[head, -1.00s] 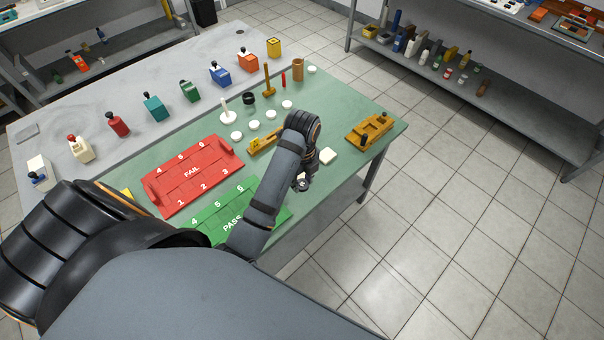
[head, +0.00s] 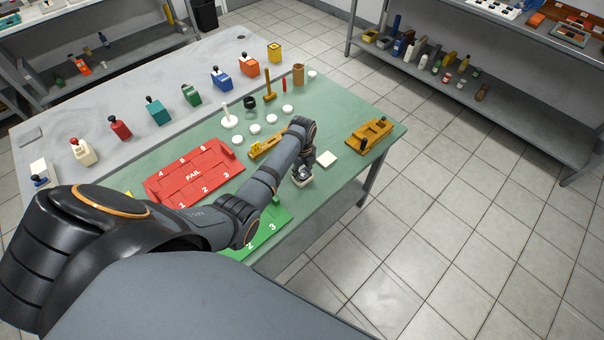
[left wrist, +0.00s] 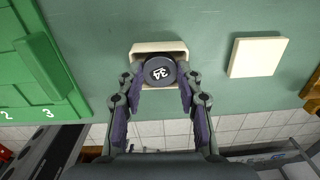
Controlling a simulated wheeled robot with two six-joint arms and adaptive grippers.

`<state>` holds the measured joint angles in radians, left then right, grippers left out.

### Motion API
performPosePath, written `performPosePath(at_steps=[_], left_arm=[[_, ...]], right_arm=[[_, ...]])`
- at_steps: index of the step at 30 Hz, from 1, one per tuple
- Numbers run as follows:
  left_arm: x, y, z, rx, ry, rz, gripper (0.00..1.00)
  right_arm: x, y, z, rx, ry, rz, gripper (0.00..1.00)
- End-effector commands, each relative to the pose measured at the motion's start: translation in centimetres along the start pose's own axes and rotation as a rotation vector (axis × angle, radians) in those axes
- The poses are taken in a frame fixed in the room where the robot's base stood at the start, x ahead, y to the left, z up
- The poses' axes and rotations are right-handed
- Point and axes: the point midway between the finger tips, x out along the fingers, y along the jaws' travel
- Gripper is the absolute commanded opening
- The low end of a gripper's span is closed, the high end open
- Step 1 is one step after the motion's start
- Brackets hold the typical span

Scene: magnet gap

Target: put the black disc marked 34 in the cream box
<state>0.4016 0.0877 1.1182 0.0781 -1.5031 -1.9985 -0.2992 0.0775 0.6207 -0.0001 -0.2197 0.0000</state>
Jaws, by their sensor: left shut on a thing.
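The black disc marked 34 (left wrist: 160,71) is between the fingertips of my left gripper (left wrist: 161,80), which is shut on it; its number faces the wrist camera. The open cream box (left wrist: 146,47) is directly behind the disc in the left wrist view, its rim showing around the disc's far side. I cannot tell how far the disc is above or inside the box. In the head view my left gripper (head: 302,174) is over the cream box (head: 304,184), near the green table's front edge, and hides much of it. My right gripper is not in view.
A flat cream square (left wrist: 257,57) lies beside the box. The green PASS tray (head: 268,232) and red FAIL tray (head: 193,176) lie to the left. A yellow-brown fixture (head: 369,134) stands at the right corner. Several white discs sit behind my arm.

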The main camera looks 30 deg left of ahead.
Motion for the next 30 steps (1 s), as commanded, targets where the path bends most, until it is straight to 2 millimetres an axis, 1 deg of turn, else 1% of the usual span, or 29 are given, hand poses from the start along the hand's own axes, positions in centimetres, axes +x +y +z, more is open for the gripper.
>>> performPosePath(at_steps=[1, 20, 21, 26, 30], left_arm=[[0.9, 0.7, -0.5, 0.000, 0.013, 0.018, 0.08], [2.5, 0.9, -0.8, 0.001, 0.019, 0.025, 0.08], [2.5, 0.9, -0.8, 0.001, 0.020, 0.025, 0.37], [2.5, 1.0, -0.9, 0.001, 0.021, 0.026, 0.58], [2.5, 1.0, -0.8, 0.001, 0.020, 0.027, 0.58]], right_arm=[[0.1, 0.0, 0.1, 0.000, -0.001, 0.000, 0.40], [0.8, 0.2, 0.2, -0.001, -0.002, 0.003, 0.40], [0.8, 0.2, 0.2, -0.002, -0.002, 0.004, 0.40], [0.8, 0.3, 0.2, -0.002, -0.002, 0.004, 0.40], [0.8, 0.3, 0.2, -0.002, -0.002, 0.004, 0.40]])
